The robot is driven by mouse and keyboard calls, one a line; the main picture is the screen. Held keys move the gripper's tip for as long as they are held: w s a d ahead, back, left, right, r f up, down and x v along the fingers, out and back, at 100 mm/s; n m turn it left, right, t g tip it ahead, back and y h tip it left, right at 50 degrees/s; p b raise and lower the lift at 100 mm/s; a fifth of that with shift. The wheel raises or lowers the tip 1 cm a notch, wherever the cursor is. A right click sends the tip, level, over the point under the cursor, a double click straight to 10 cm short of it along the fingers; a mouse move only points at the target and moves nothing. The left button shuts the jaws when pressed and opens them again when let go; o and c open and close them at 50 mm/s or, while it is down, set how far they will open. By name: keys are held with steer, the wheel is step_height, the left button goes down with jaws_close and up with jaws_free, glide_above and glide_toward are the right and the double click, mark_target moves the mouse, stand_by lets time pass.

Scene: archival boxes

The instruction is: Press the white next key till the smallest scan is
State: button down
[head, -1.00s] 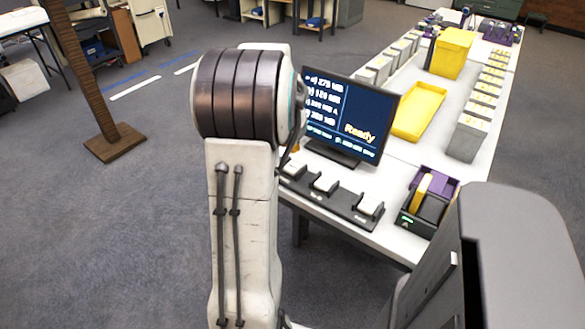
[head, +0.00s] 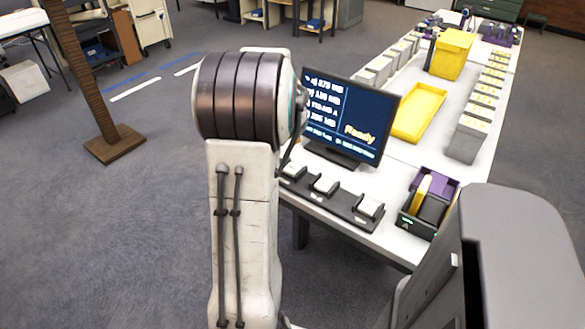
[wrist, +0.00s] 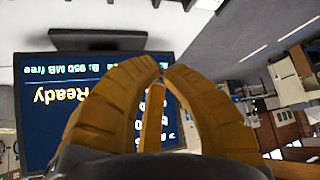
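A monitor (head: 350,115) shows several list lines with MB sizes, an orange "Ready" and a bottom line; the lines are too small to read surely. It also shows upside down in the wrist view (wrist: 45,125), with "B: 950 MB free". Three white keys, left (head: 294,169), middle (head: 325,186) and right (head: 369,207), sit on a dark strip (head: 345,205) before the monitor. Their labels are unreadable, so I cannot tell which is the next key. My gripper (wrist: 163,68) is empty, its yellow fingertips meeting before the screen. In the head view my arm hides it.
A dark and purple device (head: 428,205) with a yellow piece stands right of the keys. Behind are a yellow tray (head: 418,112), a yellow bin (head: 452,52) and rows of grey boxes (head: 468,138) on the white table. A brown post (head: 85,75) stands on the floor at left.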

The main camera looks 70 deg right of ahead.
steer(key=b, duration=0.3)
glide_above(291, 165)
step_height(291, 165, down, 6)
steer(key=shift+f, duration=0.15)
steer(key=shift+f+b, duration=0.85)
steer(key=shift+b, duration=0.25)
steer(key=shift+f+b, duration=1)
steer(key=shift+b, duration=0.1)
stand_by(1.8)
steer(key=shift+r, duration=0.15)
steer(key=shift+r+p, duration=0.6)
steer(key=shift+r, duration=0.2)
steer(key=shift+r, duration=0.1)
steer(key=shift+r+p, duration=1.8)
steer(key=shift+r, duration=0.6)
